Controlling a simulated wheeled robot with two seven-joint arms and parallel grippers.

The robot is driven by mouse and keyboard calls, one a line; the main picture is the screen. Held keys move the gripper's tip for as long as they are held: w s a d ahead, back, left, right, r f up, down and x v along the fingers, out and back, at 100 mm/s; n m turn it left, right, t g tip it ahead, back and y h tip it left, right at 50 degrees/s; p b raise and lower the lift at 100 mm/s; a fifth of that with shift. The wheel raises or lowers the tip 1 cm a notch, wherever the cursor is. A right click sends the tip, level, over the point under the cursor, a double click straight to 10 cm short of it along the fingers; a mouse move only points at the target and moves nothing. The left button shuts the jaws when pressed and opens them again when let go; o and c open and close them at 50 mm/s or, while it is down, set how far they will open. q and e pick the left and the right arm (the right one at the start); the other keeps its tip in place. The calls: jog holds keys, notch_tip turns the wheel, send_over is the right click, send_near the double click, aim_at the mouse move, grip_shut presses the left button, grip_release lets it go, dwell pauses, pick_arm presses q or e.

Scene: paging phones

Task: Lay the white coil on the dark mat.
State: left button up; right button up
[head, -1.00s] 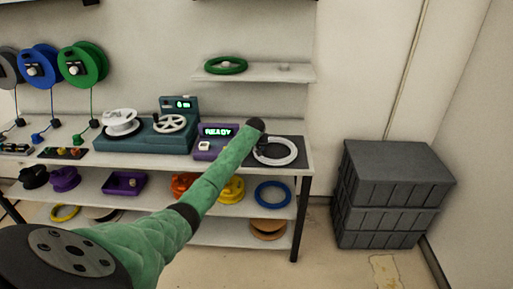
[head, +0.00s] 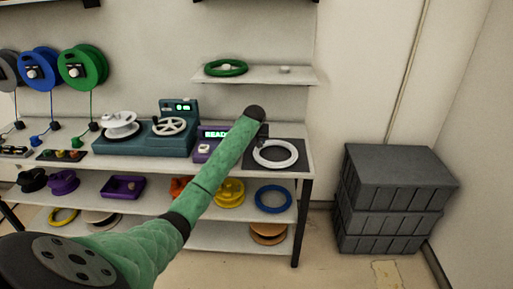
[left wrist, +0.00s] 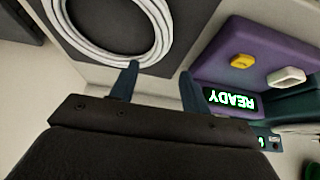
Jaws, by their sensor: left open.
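The white coil (head: 275,154) lies flat on the dark mat (head: 297,144) at the right end of the bench top. In the left wrist view the coil (left wrist: 110,55) rests on the dark mat (left wrist: 110,16), partly cut off by the top edge. My left gripper (left wrist: 157,82) is open, with nothing between its fingers. One fingertip shows close to the coil's edge; I cannot tell whether it touches. In the head view my left arm hides most of that gripper, behind and left of the coil. My right gripper is not in view.
A purple device (head: 203,153) with a READY display stands left of the mat, partly behind my arm. A teal machine (head: 145,140) is further left. A shelf (head: 300,76) with a green ring (head: 226,68) hangs above. Grey crates (head: 395,200) stand right of the bench.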

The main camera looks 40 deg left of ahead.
pick_arm(q)
jog(key=s+d+f+m+h, duration=0.1)
jog(key=s+d+f+m, duration=0.2)
jog(key=s+d+f, duration=0.85)
jog(key=s+d+f+m+h, duration=0.1)
jog(key=s+d+f+m, duration=0.2)
jog(key=s+d+f, duration=0.9)
jog(key=s+d+f+g, duration=0.1)
jog(key=s+d+f, duration=0.5)
jog(key=s, duration=0.6)
jog(key=s+d+f+m+g+h, duration=0.1)
jog(key=s+d+f, duration=0.5)
jog(key=s+f, duration=0.4)
jog(key=s+d+f+m+g, duration=0.1)
jog(key=s+d+f, duration=0.6)
jog(key=s, duration=0.6)
jog(key=shift+s+f+g+h, duration=0.4)
jog(key=shift+f, duration=0.2)
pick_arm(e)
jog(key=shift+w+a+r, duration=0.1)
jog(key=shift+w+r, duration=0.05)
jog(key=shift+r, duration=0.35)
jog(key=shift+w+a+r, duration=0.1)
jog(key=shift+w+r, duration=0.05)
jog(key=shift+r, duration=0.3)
